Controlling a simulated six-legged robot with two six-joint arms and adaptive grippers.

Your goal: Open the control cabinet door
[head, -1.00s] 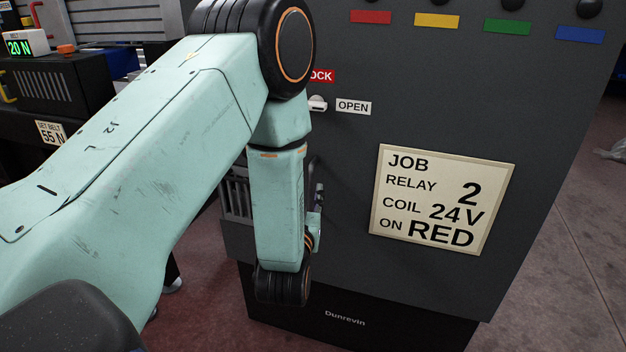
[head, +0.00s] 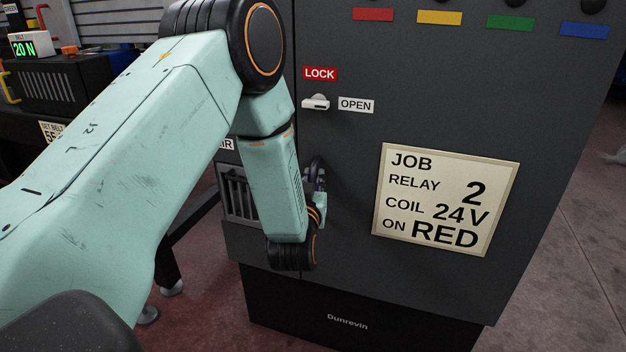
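The dark grey control cabinet door (head: 345,55) fills the middle and right and looks closed. Its pale latch knob (head: 316,102) lies sideways towards the OPEN label (head: 356,105), below the red LOCK label (head: 320,73). A dark upright door handle (head: 317,166) shows only in part, low on the door's left side. My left gripper (head: 319,198) is at this handle, mostly hidden behind my own pale green wrist. I cannot tell whether its fingers are open or shut, or whether they touch the handle. My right gripper is not in view.
A job card (head: 445,200) is fixed to the door. Coloured tags, one of them red (head: 373,14), run along the top. A vented black machine (head: 60,82) with a 20 N display (head: 33,45) stands at the left. Floor (head: 570,215) is open at the right.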

